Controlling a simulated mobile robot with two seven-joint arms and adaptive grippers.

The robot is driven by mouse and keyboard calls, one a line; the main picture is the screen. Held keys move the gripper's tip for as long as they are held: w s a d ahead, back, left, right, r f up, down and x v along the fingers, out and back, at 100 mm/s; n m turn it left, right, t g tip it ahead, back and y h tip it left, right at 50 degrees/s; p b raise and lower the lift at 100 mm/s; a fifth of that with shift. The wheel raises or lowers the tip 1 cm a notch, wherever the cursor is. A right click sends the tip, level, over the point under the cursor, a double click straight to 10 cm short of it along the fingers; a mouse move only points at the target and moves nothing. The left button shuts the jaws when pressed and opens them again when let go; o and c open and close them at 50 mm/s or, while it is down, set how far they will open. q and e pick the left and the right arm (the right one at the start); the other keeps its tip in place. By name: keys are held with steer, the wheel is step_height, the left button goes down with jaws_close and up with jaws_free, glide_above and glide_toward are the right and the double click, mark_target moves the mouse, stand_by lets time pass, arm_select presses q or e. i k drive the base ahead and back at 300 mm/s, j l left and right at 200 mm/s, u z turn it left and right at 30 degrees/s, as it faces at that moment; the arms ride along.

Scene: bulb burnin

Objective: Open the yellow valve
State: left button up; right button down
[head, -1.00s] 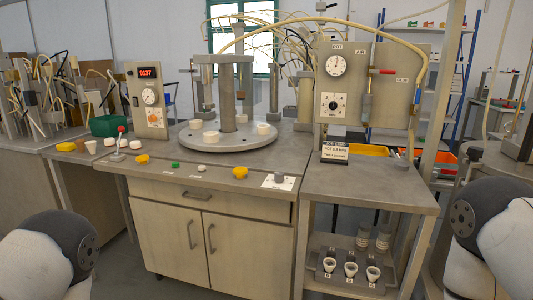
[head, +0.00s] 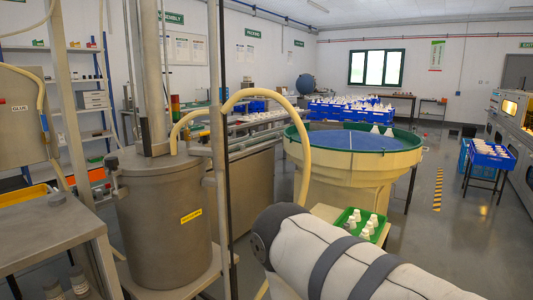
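I cannot make out a yellow valve in this view. A steel tank (head: 165,225) with a small yellow label (head: 191,216) stands left of centre. A dark fitting (head: 113,165) sits on the tank's upper left side; I cannot tell whether it is a valve. A thick cream-yellow hose (head: 303,140) arches from the tank top over to the right and down. A panel marked GLUE (head: 20,107) is cut by the left edge. Only a link of my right arm shows at lower right; both grippers are out of view.
A steel bench (head: 45,235) fills the lower left. A thin metal post (head: 217,150) stands before the tank. A large round bowl feeder (head: 345,160) with a green rim and a green tray of white parts (head: 362,225) are right of it. Open floor (head: 450,240) lies at right.

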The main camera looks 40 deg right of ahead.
mark_target(205, 132)
steer(key=z, duration=0.55)
steer(key=i+j+z, duration=0.15)
steer(key=i, duration=0.3)
steer(key=i+j+z, duration=0.15)
steer(key=i, duration=0.3)
